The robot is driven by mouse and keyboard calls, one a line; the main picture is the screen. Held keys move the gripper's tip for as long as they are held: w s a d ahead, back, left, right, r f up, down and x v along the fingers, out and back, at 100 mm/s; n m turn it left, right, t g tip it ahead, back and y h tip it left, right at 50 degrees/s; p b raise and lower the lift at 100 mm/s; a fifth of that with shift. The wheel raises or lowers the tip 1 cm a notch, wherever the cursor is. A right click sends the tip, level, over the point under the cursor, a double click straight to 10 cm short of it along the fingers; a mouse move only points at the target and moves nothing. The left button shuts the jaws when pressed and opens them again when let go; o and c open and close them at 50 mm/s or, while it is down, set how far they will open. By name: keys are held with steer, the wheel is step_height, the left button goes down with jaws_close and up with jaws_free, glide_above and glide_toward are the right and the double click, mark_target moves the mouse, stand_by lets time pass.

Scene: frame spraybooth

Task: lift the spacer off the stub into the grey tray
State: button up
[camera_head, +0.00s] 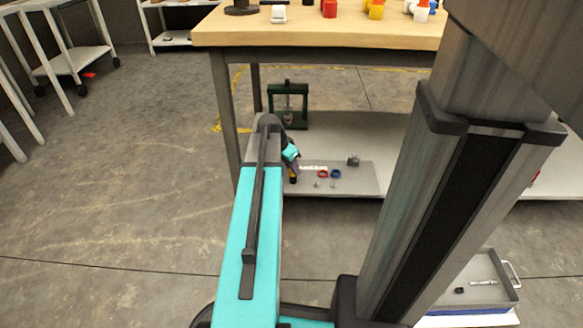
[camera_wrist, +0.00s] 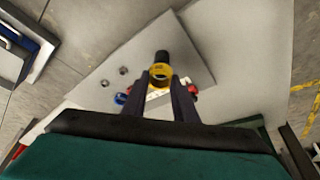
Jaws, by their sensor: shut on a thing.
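The yellow ring-shaped spacer (camera_wrist: 160,75) sits between the fingertips of my gripper (camera_wrist: 160,82) in the wrist view. The gripper is shut on it. A dark round stub (camera_wrist: 162,57) shows directly against the spacer's far side; I cannot tell whether the spacer is still around it. In the head view my gripper (camera_head: 293,170) is low over the left end of a grey plate (camera_head: 350,190), mostly hidden by my arm. The grey tray (camera_head: 503,262) stands at the lower right of the head view, partly behind my column, with small items in it.
Red (camera_head: 322,173) and blue (camera_head: 336,174) rings and small metal studs are on the plate beside my gripper. A green-framed press (camera_head: 288,105) stands behind on the low shelf. The wooden tabletop (camera_head: 330,35) overhangs this area.

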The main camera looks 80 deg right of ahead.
steer(key=shift+r+p, duration=0.65)
steer(key=shift+r, duration=0.15)
steer(key=shift+s, duration=0.1)
